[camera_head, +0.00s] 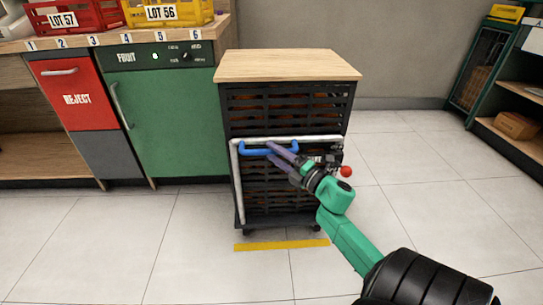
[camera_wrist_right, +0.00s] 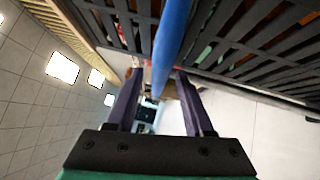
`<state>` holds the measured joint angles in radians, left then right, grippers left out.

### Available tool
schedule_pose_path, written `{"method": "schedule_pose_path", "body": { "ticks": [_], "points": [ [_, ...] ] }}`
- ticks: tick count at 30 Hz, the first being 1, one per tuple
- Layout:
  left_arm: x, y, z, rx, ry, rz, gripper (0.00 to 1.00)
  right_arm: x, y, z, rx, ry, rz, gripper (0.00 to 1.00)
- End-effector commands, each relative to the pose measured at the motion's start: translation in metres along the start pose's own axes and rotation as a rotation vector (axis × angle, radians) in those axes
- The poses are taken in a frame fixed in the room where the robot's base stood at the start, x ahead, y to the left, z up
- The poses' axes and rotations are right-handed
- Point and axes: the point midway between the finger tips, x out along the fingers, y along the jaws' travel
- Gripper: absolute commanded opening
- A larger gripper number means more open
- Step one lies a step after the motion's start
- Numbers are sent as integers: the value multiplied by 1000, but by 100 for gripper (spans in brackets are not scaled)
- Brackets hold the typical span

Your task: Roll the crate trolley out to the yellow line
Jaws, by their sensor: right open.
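The crate trolley (camera_head: 290,66) is a stack of black slatted crates with a wooden top, standing on casters. A white bar and a blue handle (camera_head: 258,150) run across its front. The yellow line (camera_head: 282,245) lies on the floor just in front of its base. My right gripper (camera_head: 275,152) is at the blue handle with its purple fingers apart. In the right wrist view the blue handle (camera_wrist_right: 170,45) runs between the two open fingers, with no clear grip on it. My left gripper is out of view.
The green FRUIT cabinet (camera_head: 170,120) and red REJECT bin (camera_head: 78,95) stand close at the trolley's left. Crates sit on the counter above. A shelf unit (camera_head: 520,85) is at far right. The tiled floor in front and to the right is clear.

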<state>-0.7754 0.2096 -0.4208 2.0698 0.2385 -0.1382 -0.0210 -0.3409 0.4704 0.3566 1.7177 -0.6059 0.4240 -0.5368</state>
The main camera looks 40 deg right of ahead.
Motion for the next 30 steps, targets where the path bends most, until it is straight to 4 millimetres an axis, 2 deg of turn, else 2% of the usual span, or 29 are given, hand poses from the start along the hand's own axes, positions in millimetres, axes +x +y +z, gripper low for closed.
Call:
{"method": "schedule_pose_path", "body": {
  "ticks": [3, 10, 11, 12, 15, 30],
  "points": [
    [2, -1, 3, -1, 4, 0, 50, 12, 0, 0, 0, 0, 0, 52],
    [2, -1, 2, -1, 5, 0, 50, 13, 0, 0, 0, 0, -1, 52],
    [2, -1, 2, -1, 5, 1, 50, 13, 0, 0, 0, 0, -1, 48],
    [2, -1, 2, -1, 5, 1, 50, 13, 0, 0, 0, 0, -1, 33],
    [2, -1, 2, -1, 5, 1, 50, 13, 0, 0, 0, 0, -1, 0],
    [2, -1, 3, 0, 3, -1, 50, 13, 0, 0, 0, 1, -2, 0]
  ]
}}
